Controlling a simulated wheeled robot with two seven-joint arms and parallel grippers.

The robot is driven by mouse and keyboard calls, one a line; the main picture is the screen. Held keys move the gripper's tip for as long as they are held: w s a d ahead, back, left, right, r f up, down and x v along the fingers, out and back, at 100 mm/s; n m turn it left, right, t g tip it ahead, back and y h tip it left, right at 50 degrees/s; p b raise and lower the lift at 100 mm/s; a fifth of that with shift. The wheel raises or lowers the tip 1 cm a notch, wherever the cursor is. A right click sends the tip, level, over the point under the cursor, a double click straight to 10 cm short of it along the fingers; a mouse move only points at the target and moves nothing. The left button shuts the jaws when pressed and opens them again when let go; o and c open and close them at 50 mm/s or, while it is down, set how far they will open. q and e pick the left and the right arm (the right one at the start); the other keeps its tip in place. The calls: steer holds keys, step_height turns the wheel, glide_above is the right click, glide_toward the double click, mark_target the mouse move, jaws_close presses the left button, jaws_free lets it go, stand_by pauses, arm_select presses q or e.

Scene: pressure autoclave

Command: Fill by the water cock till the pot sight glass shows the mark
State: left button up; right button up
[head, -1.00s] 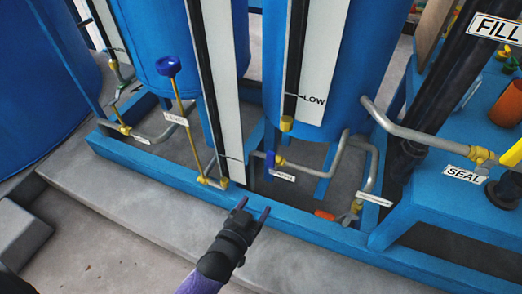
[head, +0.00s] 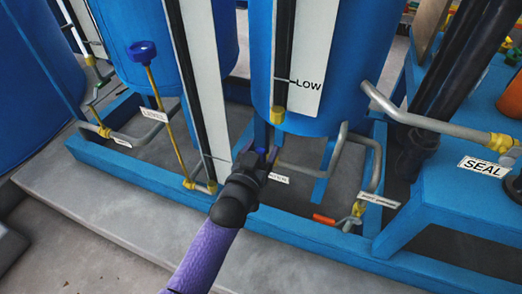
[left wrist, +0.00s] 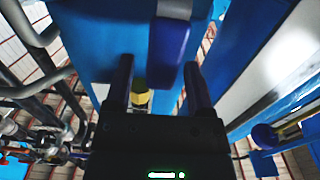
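A blue tank (head: 345,60) carries a dark sight glass (head: 283,45) on a white board with a black line marked LOW (head: 308,85). I cannot make out a water level in it. A second sight glass (head: 195,75) with a lower line stands to its left. A small white label (head: 278,179), too blurred to read, is on the pipe below the tank. My left gripper (head: 266,156) is beside it and covers the valve there. In the left wrist view, its fingers (left wrist: 160,85) are apart, with a blue lever (left wrist: 172,42) just beyond and between them. My right gripper is out of view.
A blue frame rail (head: 300,228) runs along the front. A tall blue knob (head: 142,50) on a yellow stem stands left. A red-handled valve (head: 324,219) is low right of my gripper. A grey pipe (head: 430,122) with a SEAL label (head: 486,167) is at right.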

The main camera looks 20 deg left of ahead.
arm_select(q)
jaws_close()
steer(key=shift+f, duration=0.1)
stand_by(1.1)
